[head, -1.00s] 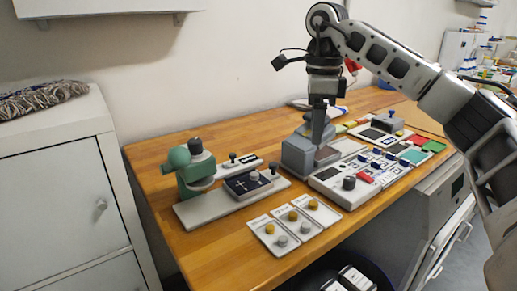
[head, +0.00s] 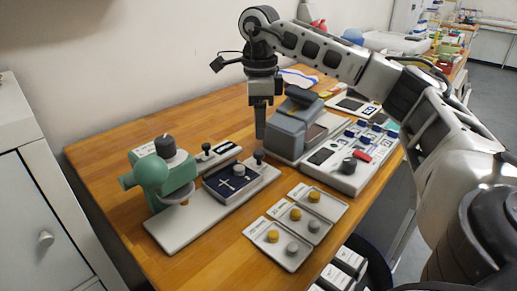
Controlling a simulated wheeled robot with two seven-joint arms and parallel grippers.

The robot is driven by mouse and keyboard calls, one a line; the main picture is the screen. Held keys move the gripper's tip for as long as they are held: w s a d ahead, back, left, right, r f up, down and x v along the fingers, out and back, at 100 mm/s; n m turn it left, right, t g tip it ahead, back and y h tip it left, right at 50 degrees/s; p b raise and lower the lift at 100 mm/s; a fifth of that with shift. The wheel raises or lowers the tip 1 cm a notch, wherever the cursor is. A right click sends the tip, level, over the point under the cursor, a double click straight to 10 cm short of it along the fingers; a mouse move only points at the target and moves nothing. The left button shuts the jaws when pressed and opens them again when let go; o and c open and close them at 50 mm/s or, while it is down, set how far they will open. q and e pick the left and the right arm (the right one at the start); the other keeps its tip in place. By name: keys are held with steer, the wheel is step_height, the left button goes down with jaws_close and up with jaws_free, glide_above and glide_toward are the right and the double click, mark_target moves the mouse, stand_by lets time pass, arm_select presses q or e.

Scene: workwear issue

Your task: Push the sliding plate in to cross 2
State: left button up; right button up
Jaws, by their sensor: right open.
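The green press (head: 162,180) with a dark top knob stands on a light base plate (head: 170,232) at the table's left. The dark sliding plate (head: 220,186) lies on this base, right of the press head; it bears white cross marks and a pale round knob (head: 239,171). Which cross is number 2 is too small to read. My right gripper (head: 261,132) points down behind and right of the sliding plate, apart from it, close to the grey machine. It is open, with nothing seen in it. My left gripper is not in view.
A dark-knobbed post (head: 258,157) stands at the base's right end, near my right gripper. A grey machine (head: 290,130) and a control panel (head: 345,175) stand to the right. Several trays with yellow and grey buttons (head: 283,245) lie in front. The wooden table's left side (head: 100,160) is bare.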

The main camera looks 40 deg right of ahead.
mark_target(259, 152)
step_height(259, 152, down, 7)
steer(key=shift+r, duration=0.1)
stand_by(0.3)
